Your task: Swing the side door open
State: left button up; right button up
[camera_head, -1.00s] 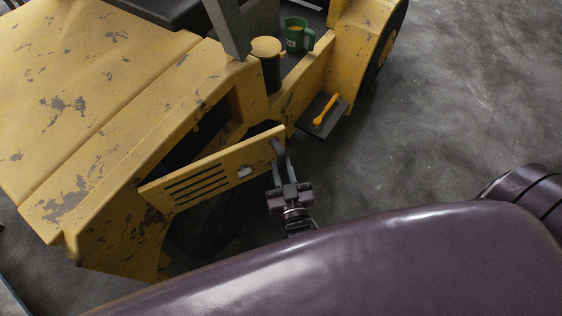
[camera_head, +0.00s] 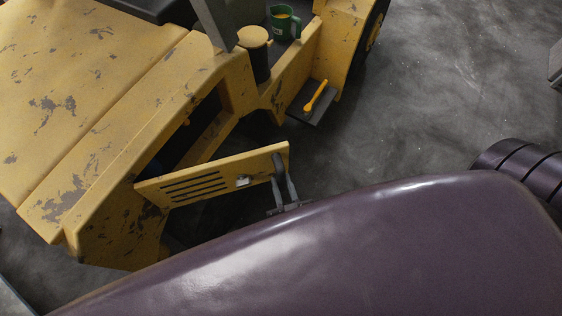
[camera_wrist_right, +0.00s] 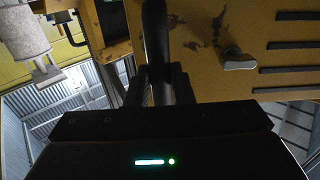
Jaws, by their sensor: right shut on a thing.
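The side door (camera_head: 213,178) is a yellow panel with dark slots, a small latch and a grey handle near its free end. It stands swung out from the yellow machine, with a dark opening (camera_head: 187,138) behind it. My right gripper (camera_head: 280,172) is shut on the door's handle at the right end of the panel; my purple arm hides most of the wrist. In the right wrist view the dark handle (camera_wrist_right: 155,30) runs down between the fingers, with the door (camera_wrist_right: 215,60) and its latch (camera_wrist_right: 238,60) beside it. My left gripper is not in view.
A step (camera_head: 311,104) with an orange tool (camera_head: 316,95) juts out to the right of the opening. A green mug (camera_head: 284,22) and a dark canister with a yellow lid (camera_head: 253,37) stand on the machine.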

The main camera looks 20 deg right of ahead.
jog(key=shift+s+a+r, duration=0.1)
jog(key=shift+a+r, duration=0.1)
jog(key=shift+a, duration=0.1)
jog(key=shift+s, duration=0.1)
jog(key=s+a, duration=0.3)
jog(key=s, duration=0.4)
jog(key=shift+f+p, duration=0.15)
jog(key=shift+p, duration=0.15)
